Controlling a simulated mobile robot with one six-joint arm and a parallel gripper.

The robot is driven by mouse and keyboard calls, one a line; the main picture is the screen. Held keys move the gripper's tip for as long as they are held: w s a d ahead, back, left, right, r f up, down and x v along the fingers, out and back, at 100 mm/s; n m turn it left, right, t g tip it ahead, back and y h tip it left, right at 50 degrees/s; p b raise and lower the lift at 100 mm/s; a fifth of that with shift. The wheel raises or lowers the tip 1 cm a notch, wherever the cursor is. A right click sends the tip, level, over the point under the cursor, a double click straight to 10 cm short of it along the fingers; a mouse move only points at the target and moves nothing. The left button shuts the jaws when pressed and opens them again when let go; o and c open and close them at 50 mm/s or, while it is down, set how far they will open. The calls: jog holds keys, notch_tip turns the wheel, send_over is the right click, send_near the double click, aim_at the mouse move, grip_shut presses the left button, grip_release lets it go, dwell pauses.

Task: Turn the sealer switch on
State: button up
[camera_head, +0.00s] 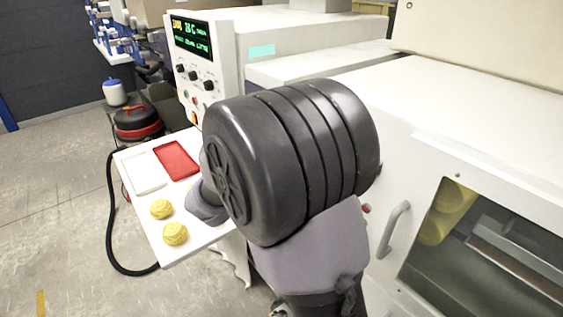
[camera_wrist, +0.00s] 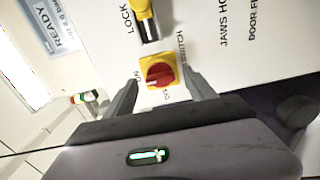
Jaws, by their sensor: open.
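A red rotary switch knob (camera_wrist: 158,74) on a yellow square plate sits on a white panel in the wrist view. Partly hidden lettering beside it includes "SWITCH". A pale mark shows on the knob's lower left, but I cannot tell its setting for sure. My gripper (camera_wrist: 162,80) is open, with one dark finger on each side of the yellow plate and nothing held. I cannot tell whether the fingers touch the knob. In the head view my arm's dark, bulky links fill the middle and hide the gripper and the switch.
A yellow and black fitting (camera_wrist: 147,24) marked "LOCK" sits just above the switch. A "READY" display (camera_wrist: 55,27) is at upper left. In the head view, a white shelf (camera_head: 190,236) holds a red tray (camera_head: 176,160) and yellow round items (camera_head: 175,233). A door handle (camera_head: 393,229) stands out at right.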

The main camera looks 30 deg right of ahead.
jog(key=s+a+p, duration=0.1)
jog(key=a+p, duration=0.1)
jog(key=a, duration=1.1)
jog(key=shift+a+p, duration=0.4)
jog(key=shift+s, duration=0.1)
jog(key=s+a+f+m+g+y+b, duration=0.1)
jog(key=s+f+y, duration=0.4)
jog(key=s, duration=0.4)
jog(key=s+a+f+m+g+y+b, duration=0.1)
jog(key=s+f+m+y+b, duration=0.1)
jog(key=s+f+y, duration=0.4)
jog(key=a+r+m+t+y+b, duration=0.1)
jog(key=a+r+t+y, duration=0.3)
jog(key=a+y, duration=0.5)
jog(key=a+m+t, duration=0.1)
jog(key=a+t, duration=0.1)
jog(key=a, duration=0.1)
jog(key=shift+s+t, duration=0.3)
jog(key=shift+s, duration=0.1)
